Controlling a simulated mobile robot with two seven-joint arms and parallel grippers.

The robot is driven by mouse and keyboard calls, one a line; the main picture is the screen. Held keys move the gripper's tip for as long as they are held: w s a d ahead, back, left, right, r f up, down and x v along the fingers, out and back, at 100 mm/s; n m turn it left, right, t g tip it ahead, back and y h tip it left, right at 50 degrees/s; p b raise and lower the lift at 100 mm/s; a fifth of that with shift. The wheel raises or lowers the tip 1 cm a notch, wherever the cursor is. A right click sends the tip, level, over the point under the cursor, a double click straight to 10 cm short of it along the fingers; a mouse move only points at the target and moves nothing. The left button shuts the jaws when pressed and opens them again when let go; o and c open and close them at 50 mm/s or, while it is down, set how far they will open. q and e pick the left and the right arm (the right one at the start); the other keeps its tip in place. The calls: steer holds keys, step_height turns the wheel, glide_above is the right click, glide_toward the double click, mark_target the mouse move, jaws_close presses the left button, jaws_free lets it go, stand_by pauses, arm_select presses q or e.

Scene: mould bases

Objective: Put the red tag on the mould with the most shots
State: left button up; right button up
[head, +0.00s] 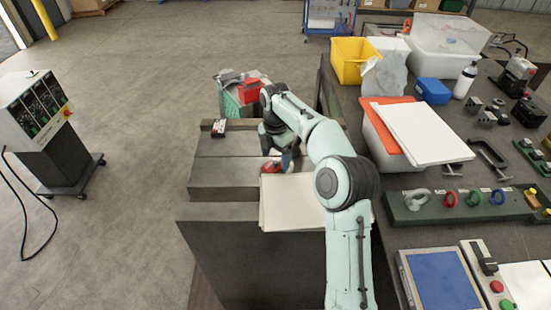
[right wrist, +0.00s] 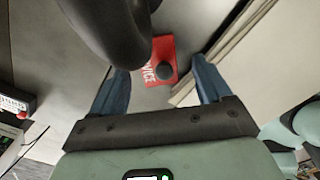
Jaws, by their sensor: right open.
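The red tag (head: 270,167) lies on the top of a grey mould base (head: 225,172) in the head view. In the right wrist view the tag (right wrist: 158,52) shows white lettering, partly readable as "VICE", and a dark round knob. My right gripper (head: 285,161) is open, close over the tag, with its blue fingers on either side of it and apart from it in the wrist view. A small counter (head: 219,127) with a red button stands on the far-left part of the mould top; its digits are unreadable. My left gripper is not in view.
Cream sheets (head: 288,203) lie on the moulds just nearer than the tag. A green crate (head: 232,103) with a red item stands behind. The bench at right holds a yellow bin (head: 354,60), an orange-edged box and several lifting eyes.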

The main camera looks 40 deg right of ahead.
mark_target(276, 160)
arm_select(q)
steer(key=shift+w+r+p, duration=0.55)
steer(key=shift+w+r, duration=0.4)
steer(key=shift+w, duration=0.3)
arm_select(e)
step_height(276, 160, up, 10)
steer(key=shift+r, duration=0.15)
steer(key=shift+w, duration=0.1)
